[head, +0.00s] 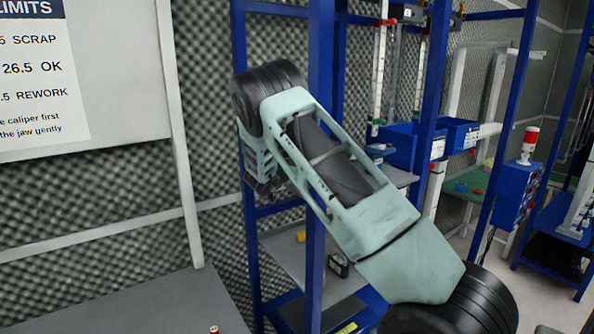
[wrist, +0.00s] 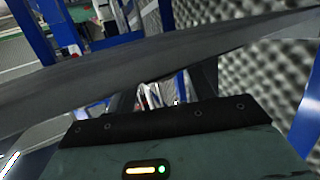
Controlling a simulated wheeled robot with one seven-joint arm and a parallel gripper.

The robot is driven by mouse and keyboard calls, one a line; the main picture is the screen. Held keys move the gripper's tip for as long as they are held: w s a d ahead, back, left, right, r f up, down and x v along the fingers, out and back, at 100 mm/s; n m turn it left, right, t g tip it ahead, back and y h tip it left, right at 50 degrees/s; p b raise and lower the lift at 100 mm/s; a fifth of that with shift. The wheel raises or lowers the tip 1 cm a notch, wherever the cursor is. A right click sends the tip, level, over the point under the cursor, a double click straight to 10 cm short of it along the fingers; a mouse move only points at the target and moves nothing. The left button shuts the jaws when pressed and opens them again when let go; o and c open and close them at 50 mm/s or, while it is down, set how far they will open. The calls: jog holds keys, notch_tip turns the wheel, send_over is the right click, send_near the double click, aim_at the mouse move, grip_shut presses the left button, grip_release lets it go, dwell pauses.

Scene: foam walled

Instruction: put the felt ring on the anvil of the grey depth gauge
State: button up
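I cannot make out the felt ring or the grey depth gauge with its anvil in either view. My pale green arm crosses the middle of the head view and hides part of what stands behind it. In the wrist view a green housing of mine with a lit strip fills the bottom. No fingertips of my gripper can be made out, so its opening and anything in it are hidden.
Blue bins (head: 458,135) hang farther right.

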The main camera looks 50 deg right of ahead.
jog(key=shift+r, duration=0.3)
jog(key=shift+a, duration=0.35)
jog(key=b+v, duration=0.4)
jog(key=v, duration=0.7)
jog(key=shift+a, duration=0.2)
